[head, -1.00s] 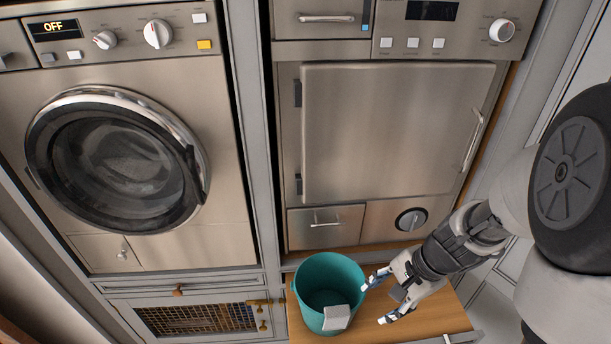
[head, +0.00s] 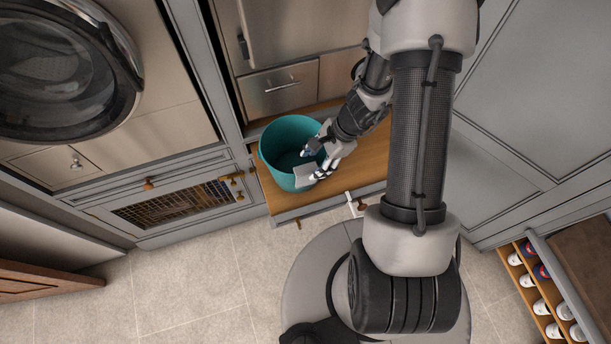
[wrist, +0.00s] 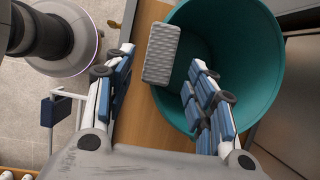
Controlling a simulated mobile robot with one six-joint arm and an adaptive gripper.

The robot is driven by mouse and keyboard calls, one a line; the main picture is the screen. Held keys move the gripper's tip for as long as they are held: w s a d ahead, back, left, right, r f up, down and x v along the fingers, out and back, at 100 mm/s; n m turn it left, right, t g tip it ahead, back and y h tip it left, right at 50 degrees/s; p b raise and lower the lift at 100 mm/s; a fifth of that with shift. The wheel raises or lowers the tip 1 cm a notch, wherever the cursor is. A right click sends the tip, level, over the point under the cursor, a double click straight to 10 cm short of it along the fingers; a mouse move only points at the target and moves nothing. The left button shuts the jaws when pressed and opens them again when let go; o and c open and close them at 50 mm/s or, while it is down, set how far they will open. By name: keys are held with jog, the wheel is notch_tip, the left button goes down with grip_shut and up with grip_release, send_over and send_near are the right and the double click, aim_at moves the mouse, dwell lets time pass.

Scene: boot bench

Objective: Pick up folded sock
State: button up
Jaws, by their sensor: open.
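The folded sock is a small light-grey, ribbed block (head: 306,176) at the near rim of a teal bucket (head: 266,160). In the wrist view the sock (wrist: 161,53) overlaps the bucket's edge. Whether it hangs on the rim or leans there I cannot tell. My gripper (head: 313,164) is open at the right side of the bucket. In the wrist view my gripper (wrist: 161,62) has one finger outside the bucket (wrist: 262,55) and the other over its inside. The sock lies ahead, between the fingertips, and neither visibly grips it.
The bucket stands on a wooden drawer top or bench (head: 368,165) with free surface to the right. A steel appliance front (head: 280,85) rises behind it. A washing machine (head: 60,75) is at left. A shoe rack (head: 545,290) stands at lower right. Tiled floor (head: 185,285) is clear.

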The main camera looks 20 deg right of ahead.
aim_at(310, 168)
jog(key=shift+a+b+x, duration=0.15)
jog(key=shift+b+x, duration=0.45)
jog(key=shift+x, duration=0.95)
jog(key=shift+a+b+x, duration=0.15)
jog(key=shift+b+x, duration=0.45)
jog(key=shift+x, duration=0.95)
jog(key=shift+s+r, duration=0.1)
jog(key=shift+s, duration=0.05)
jog(key=c, duration=1)
jog(key=shift+r, duration=0.15)
